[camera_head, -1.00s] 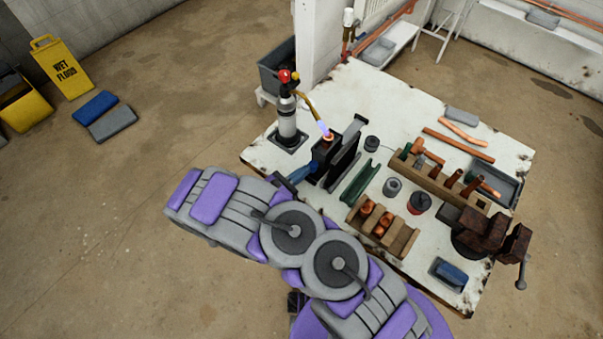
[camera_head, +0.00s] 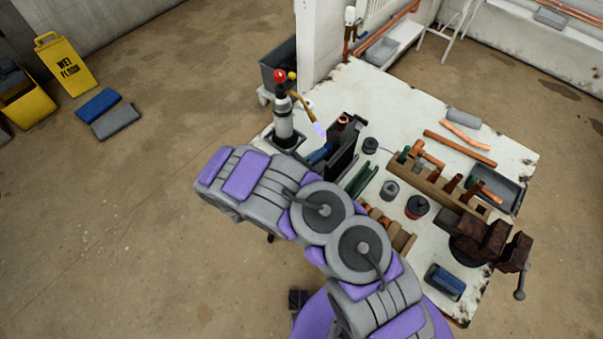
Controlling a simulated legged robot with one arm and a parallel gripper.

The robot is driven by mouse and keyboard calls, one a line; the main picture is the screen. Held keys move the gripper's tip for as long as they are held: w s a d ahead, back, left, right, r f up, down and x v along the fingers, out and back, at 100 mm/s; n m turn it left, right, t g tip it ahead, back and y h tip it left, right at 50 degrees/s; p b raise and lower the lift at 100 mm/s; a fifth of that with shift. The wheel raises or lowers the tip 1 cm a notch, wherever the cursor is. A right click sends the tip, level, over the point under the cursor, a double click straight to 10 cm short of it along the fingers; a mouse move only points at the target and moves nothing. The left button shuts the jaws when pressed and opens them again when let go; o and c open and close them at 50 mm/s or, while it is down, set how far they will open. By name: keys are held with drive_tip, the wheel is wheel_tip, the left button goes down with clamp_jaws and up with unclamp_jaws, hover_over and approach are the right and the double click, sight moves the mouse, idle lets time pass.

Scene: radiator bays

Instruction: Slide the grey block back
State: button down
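A dark grey block (camera_head: 347,152) stands upright on the white workbench, just right of the torch. A copper fitting (camera_head: 342,122) shows at its far end, and a blue part (camera_head: 319,155) on its near left side. I cannot tell how these parts join. The torch (camera_head: 283,122) has a silver cylinder and red top. Its flame (camera_head: 319,130) lies near, left of the copper fitting. My purple and grey arm covers the bench's near left area. My gripper is hidden behind it, so its contact with the block cannot be seen.
A green channel (camera_head: 361,179) and a black puck (camera_head: 370,145) are right of the block. A wooden rack (camera_head: 450,197), a red-banded tin (camera_head: 417,207) and a rusty vise (camera_head: 484,240) stand further right. The bench (camera_head: 392,100) is bare behind the block.

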sight(327, 144)
drive_tip(key=w, duration=0.1)
drive_tip(key=w+d, duration=0.1)
drive_tip(key=w+b, duration=0.1)
drive_tip(key=w, duration=0.1)
drive_tip(key=shift+d+f, duration=0.15)
drive_tip(key=shift+d, duration=0.1)
drive_tip(key=shift+w+d, duration=0.15)
drive_tip(key=shift+d, duration=0.35)
drive_tip(key=shift+r, duration=0.2)
